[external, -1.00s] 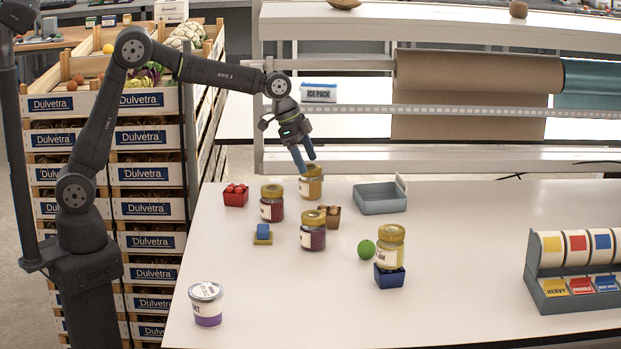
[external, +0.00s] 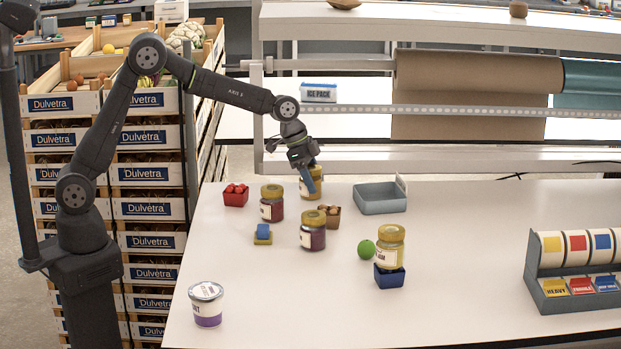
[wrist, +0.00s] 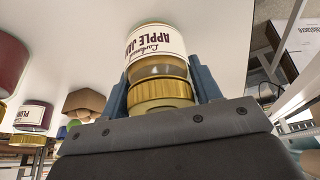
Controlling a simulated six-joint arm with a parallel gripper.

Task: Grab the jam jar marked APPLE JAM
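The jam jar marked APPLE JAM (wrist: 155,50) has a gold lid and amber contents. In the wrist view it is between the two fingers of my gripper (wrist: 158,78), and its label reads upside down. In the external view this jar (external: 316,190) stands at the back of the table, with my gripper (external: 311,185) lowered over it and partly hiding it. The fingers flank the lid and upper body closely; whether they press on the glass cannot be told.
Two dark jam jars (external: 272,204) (external: 313,231) stand nearby, and another gold-lidded jar (external: 390,246) sits on a blue box (external: 389,277). A small brown container (external: 333,217) is close at the right. A grey tray (external: 380,200) lies farther right.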

